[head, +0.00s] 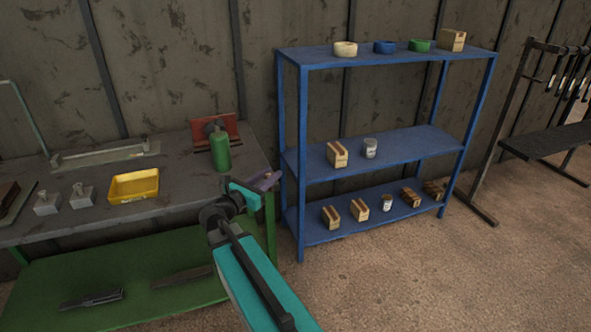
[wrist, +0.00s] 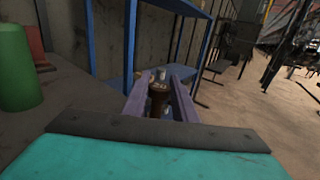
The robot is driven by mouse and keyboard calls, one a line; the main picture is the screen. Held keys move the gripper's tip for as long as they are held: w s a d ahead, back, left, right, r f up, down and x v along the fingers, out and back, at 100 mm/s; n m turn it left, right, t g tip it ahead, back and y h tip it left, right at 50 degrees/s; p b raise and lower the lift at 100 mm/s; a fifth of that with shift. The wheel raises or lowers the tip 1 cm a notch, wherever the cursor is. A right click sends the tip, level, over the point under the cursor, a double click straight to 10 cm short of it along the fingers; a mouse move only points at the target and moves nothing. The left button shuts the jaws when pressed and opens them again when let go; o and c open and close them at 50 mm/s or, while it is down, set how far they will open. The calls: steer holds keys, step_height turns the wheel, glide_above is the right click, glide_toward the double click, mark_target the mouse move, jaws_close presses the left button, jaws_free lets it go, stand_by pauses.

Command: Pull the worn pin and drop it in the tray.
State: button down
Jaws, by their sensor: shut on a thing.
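My gripper (head: 266,181) is over the right end of the workbench, near the blue shelf. In the wrist view its purple fingers (wrist: 160,92) are shut on a small brown, worn-looking pin (wrist: 158,98) with a paler grey tip. The pin is hard to make out in the head view. The yellow tray (head: 134,196) lies on the bench to the left of my gripper, well apart from it. The tray looks empty.
A green bottle (head: 221,152) stands between the tray and my gripper, before a red bracket (head: 229,131). Two grey blocks (head: 47,204) (head: 82,195) stand left of the tray. The blue shelf (head: 385,150) with boxes, tape rolls and cans is close on the right.

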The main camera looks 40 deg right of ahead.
steer(key=w+a+f+n+t+y, duration=0.1)
steer(key=a+f+n+t, duration=0.1)
steer(key=a, duration=1.5)
steer(key=w+a+f+n+t+y, duration=0.1)
steer(key=a+t, duration=0.4)
steer(key=a, duration=1.2)
steer(key=shift+f+n+y, duration=0.7)
steer(key=shift+f+n, duration=0.2)
steer(key=shift+n, duration=0.1)
steer(key=shift+s, duration=0.1)
